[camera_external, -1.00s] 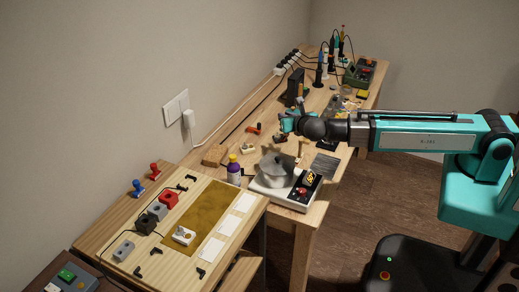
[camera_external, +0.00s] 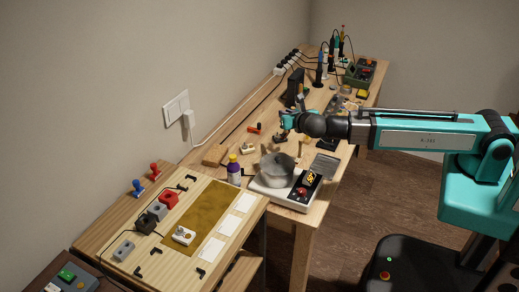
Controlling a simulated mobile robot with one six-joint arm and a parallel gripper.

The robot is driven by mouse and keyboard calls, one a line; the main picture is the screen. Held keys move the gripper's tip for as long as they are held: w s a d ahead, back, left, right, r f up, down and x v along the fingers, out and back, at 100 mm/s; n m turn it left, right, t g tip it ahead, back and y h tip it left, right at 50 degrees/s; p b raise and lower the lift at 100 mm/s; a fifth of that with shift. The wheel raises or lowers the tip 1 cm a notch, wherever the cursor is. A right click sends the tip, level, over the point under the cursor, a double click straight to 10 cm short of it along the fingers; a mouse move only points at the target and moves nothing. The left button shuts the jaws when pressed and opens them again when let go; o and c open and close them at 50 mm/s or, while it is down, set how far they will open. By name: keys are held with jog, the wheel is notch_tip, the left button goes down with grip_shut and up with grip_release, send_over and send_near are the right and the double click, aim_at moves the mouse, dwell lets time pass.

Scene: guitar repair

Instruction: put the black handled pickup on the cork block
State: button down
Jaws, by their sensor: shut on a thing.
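My gripper (camera_external: 287,122) is over the far half of the long bench, small in view. It is shut on the black handled pickup (camera_external: 280,138), a small dark piece just under the jaws. Its handle and the exact grip are too small to make out. The cork block (camera_external: 214,155) is a brown block on the bench near the wall, left of and nearer the camera than my gripper. Its top looks bare.
A purple bottle with a yellow cap (camera_external: 234,170) and a grey round pot (camera_external: 277,168) on a white device stand near the cork block. A red-handled tool (camera_external: 254,128) lies behind it. A small pale-topped piece (camera_external: 277,149) lies between gripper and pot.

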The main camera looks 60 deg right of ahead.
jog(key=shift+w, duration=0.45)
jog(key=w+a+f+b, duration=0.1)
jog(key=w+a+b, duration=0.6)
jog(key=a, duration=0.4)
jog(key=shift+a+f+b, duration=0.15)
jog(key=shift+f+b, duration=0.2)
jog(key=shift+b, duration=0.15)
jog(key=shift+w, duration=0.1)
jog(key=w+a+f+p, duration=0.1)
jog(key=w+a+p, duration=0.1)
jog(key=w, duration=1.2)
jog(key=shift+w+f, duration=0.2)
jog(key=shift+w, duration=0.2)
jog(key=shift+a, duration=0.15)
